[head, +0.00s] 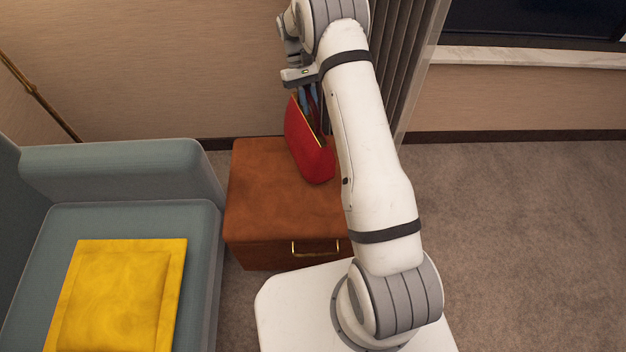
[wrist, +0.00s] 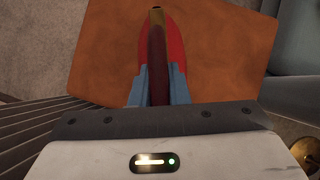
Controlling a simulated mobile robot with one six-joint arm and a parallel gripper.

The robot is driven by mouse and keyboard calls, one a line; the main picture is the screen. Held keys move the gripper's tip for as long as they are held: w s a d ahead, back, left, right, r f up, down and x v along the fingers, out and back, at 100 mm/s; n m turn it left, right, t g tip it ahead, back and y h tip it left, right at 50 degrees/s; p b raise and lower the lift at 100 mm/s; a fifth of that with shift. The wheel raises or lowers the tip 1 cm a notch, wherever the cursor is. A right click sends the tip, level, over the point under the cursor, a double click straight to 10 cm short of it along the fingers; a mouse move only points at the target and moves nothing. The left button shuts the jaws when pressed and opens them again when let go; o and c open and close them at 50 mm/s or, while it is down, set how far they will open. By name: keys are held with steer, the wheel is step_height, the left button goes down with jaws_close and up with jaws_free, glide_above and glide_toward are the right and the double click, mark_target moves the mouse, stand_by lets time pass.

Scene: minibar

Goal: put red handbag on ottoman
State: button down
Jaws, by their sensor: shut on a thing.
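The red handbag (head: 308,150) has a gold-coloured edge along its top and hangs tilted from my gripper (head: 309,97). The brown leather-like ottoman (head: 262,195) with a gold handle on its front stands below it. In the head view the bag overlaps the ottoman's top; whether its lower end touches cannot be told. In the wrist view the blue fingers of my gripper (wrist: 158,88) are shut on the handbag's upper edge (wrist: 157,50), with the ottoman's top (wrist: 105,55) behind it. My arm hides the ottoman's right side in the head view.
A grey-blue sofa (head: 125,220) with a yellow cushion (head: 120,295) stands left of the ottoman. A wall (head: 170,75) is behind, with a grey slatted panel (head: 395,60) and a ledge (head: 535,55) to the right. Carpet (head: 520,240) is clear at right.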

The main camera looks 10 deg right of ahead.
steer(key=n, duration=0.1)
steer(key=n+h, duration=0.1)
steer(key=n+b, duration=0.1)
steer(key=shift+s+d+r+n+t+h, duration=0.1)
steer(key=shift+d+r+n+t+h, duration=0.2)
steer(key=shift+d+r+h, duration=0.1)
steer(key=n, duration=0.1)
steer(key=n+t+h, duration=0.1)
steer(key=n+h+b, duration=0.1)
steer(key=n, duration=0.1)
steer(key=shift+s+d+r, duration=0.2)
steer(key=shift+d+r, duration=0.05)
steer(key=shift+r, duration=0.15)
steer(key=r+n+t+h+b, duration=0.1)
steer(key=n+t, duration=0.2)
steer(key=n, duration=0.2)
step_height(320, 180, up, 4)
steer(key=n+t+y+b, duration=0.5)
steer(key=n+t, duration=0.3)
steer(key=n, duration=1.1)
glide_above(313, 131)
steer(key=s, duration=0.3)
steer(key=shift+w+a+r, duration=0.2)
steer(key=shift+w+a, duration=0.05)
step_height(313, 131, down, 10)
steer(key=b, duration=0.7)
steer(key=shift+f+b, duration=0.1)
steer(key=shift+b, duration=0.3)
